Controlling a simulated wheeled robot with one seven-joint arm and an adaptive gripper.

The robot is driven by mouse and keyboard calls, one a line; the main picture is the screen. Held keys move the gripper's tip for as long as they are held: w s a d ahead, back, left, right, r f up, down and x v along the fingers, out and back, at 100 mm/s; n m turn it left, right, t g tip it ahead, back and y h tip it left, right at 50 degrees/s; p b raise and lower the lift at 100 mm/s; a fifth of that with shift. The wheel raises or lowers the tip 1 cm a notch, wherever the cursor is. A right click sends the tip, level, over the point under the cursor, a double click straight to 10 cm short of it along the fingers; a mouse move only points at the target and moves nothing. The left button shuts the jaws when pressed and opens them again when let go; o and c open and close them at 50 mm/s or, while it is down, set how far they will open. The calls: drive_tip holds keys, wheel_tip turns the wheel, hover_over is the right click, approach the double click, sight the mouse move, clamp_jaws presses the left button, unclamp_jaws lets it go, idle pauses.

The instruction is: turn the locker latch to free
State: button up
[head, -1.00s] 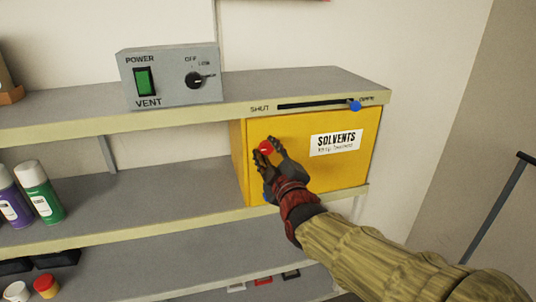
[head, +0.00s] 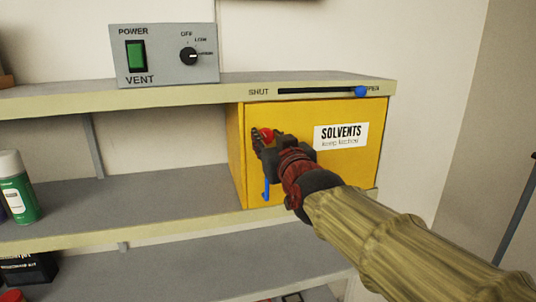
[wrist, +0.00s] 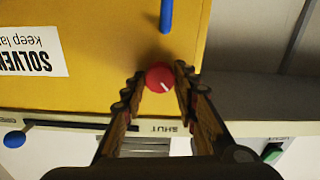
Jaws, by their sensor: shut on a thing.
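The yellow solvents locker (head: 300,180) stands on the shelf at the right in the head view, its door closed. Its latch is a round red knob (head: 266,135) near the door's upper left. In the wrist view the red knob (wrist: 160,77) shows a white mark pointing to the lower right of the picture. My gripper (head: 263,142) is at the knob, and in the wrist view its two fingers (wrist: 158,84) sit on either side of it, shut on it. A blue handle (head: 266,189) hangs below the knob and shows in the wrist view (wrist: 166,16).
A blue slider (head: 361,91) stands at the OPEN end of its slot on the shelf edge above the locker. A grey vent box (head: 165,54) with a green switch sits on the top shelf. A green spray can (head: 18,190) stands at the left.

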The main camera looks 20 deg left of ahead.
drive_tip(key=m+b, duration=0.2)
drive_tip(key=m, duration=0.1)
drive_tip(key=shift+f+m, duration=0.25)
drive_tip(key=shift+m, duration=0.05)
drive_tip(key=shift+r+m+b, duration=0.1)
drive_tip(key=shift+m+b, duration=0.7)
drive_tip(key=shift+m, duration=1.1)
drive_tip(key=o, duration=1.2)
drive_tip(key=shift+r, duration=0.1)
drive_tip(key=shift+c, duration=0.2)
drive_tip(key=shift+d, duration=0.1)
drive_tip(key=v, duration=1.2)
drive_tip(key=shift+w, duration=0.1)
